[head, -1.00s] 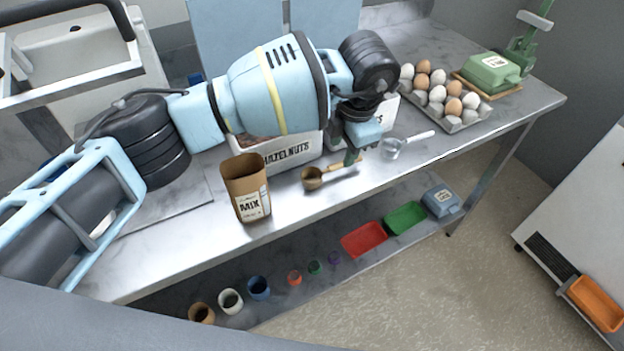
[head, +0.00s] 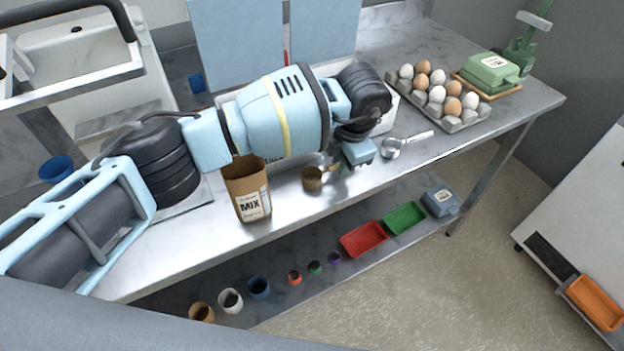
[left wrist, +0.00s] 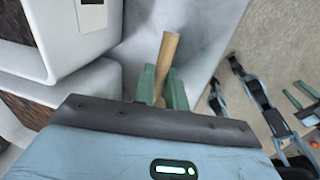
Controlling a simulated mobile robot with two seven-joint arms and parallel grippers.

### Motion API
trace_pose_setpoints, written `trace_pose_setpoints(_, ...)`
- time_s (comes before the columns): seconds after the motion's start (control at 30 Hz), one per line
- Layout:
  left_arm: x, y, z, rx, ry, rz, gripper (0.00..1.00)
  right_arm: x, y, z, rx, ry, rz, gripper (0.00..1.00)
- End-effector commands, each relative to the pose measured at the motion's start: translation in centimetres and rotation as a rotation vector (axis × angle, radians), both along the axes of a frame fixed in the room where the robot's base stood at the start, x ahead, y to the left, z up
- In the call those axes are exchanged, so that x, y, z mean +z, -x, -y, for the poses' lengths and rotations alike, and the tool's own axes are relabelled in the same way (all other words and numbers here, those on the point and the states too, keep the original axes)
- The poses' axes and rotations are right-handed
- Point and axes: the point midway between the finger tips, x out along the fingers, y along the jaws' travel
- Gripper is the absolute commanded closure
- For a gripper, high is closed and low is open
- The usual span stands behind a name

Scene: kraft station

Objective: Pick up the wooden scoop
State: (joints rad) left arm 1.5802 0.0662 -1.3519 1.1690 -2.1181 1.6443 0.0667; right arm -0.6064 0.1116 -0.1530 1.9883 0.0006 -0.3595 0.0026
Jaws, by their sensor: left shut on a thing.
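The wooden scoop (head: 313,178) is at the front of the steel counter, its round bowl to the left and its handle running right. My left gripper (head: 340,169) is shut on the handle. In the left wrist view the pale handle (left wrist: 168,52) sticks out between the green fingertips (left wrist: 158,86), and the bowl is hidden. I cannot tell whether the scoop is clear of the counter. At the right edge of the left wrist view, two small green fingers of my right gripper (left wrist: 299,94) stand apart.
A brown MIX bag (head: 248,195) stands left of the scoop. White bins (head: 385,112) are behind, partly hidden by my arm. A metal scoop (head: 392,148) lies to the right, with an egg tray (head: 456,124) beyond. Cups and red (head: 364,239) and green trays are on the lower shelf.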

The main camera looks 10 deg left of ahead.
Motion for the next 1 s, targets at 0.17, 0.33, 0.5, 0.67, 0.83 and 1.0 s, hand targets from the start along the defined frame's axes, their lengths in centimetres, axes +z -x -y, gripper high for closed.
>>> trace_pose_setpoints(0.17,0.0,0.0,0.0,0.000,0.000,0.000,1.00,0.0,0.0,0.0,0.001,0.001,0.000,0.64)
trace_pose_setpoints(0.33,0.3,0.0,0.0,0.000,0.000,0.001,1.00,0.0,0.0,0.1,0.002,0.001,0.000,0.64)
trace_pose_setpoints(0.5,2.5,-0.1,0.0,-0.002,0.001,0.005,1.00,0.0,0.0,0.1,0.002,0.002,-0.001,0.64)
trace_pose_setpoints(0.67,5.6,-0.1,0.0,-0.002,0.001,0.004,1.00,-0.1,0.1,0.1,0.002,0.002,-0.002,0.64)
trace_pose_setpoints(0.83,8.3,-0.1,0.0,-0.001,0.000,0.003,1.00,-0.3,0.2,0.1,0.003,0.002,-0.006,0.64)
trace_pose_setpoints(1.0,9.7,0.0,0.0,-0.001,0.000,0.000,1.00,-0.4,0.3,0.1,0.003,0.002,-0.008,0.64)
